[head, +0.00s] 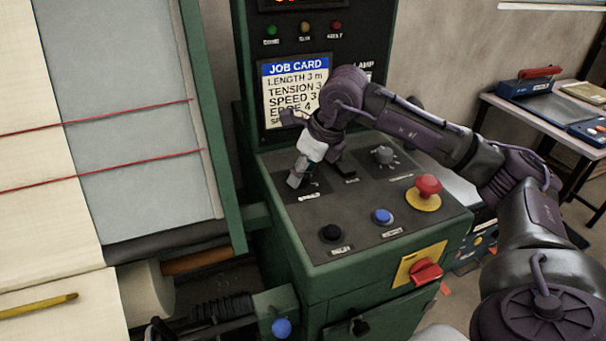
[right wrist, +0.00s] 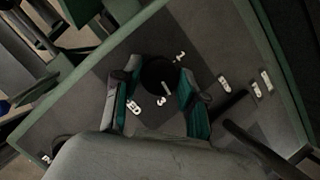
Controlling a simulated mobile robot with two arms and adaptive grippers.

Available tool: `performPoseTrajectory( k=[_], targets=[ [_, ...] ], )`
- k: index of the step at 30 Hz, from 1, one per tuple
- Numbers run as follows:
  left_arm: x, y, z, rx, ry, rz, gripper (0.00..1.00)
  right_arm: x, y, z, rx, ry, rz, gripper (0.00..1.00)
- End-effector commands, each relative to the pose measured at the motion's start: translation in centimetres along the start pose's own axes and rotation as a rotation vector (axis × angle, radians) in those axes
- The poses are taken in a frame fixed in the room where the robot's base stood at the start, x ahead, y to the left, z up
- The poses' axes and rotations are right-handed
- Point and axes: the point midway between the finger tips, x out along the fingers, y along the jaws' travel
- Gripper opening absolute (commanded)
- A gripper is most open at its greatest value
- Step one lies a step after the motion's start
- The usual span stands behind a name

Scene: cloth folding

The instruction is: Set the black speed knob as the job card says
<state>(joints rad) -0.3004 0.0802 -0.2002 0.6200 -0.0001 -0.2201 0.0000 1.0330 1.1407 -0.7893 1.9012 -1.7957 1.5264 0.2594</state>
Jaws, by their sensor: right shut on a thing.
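The black speed knob (right wrist: 158,73) shows in the right wrist view between the two fingers of my right gripper (right wrist: 160,84). Small white numbers, one reading 3, stand on the panel around it. A small pale mark shows at the knob's edge near the 3; its exact setting is hard to tell. In the head view my right gripper (head: 320,173) is shut on the knob at the panel's back left and hides it. The job card (head: 294,90) reads length 3 m, tension 3, speed 3 and edge 4; its lowest line is partly covered. My left gripper is out of view.
The green console's panel (head: 300,225) also carries a grey knob (head: 383,155), a red mushroom button (head: 428,186), a blue button (head: 382,216) and a black button (head: 331,233). A red switch (head: 426,272) sits on the front. A table (head: 545,128) stands at the right.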

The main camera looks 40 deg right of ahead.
Motion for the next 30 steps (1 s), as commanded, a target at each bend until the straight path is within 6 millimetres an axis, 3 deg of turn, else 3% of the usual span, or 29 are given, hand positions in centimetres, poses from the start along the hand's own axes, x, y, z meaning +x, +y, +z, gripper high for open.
performPoseTrajectory(
  k=[15, 30],
  targets=[
    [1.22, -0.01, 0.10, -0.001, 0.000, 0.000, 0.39, 0.00, 0.14, 0.07, 0.295, -0.001, -0.122, 0.07],
    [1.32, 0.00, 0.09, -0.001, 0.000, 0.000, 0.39, -0.06, 0.12, 0.06, 0.343, 0.000, -0.142, 0.07]
  ],
)
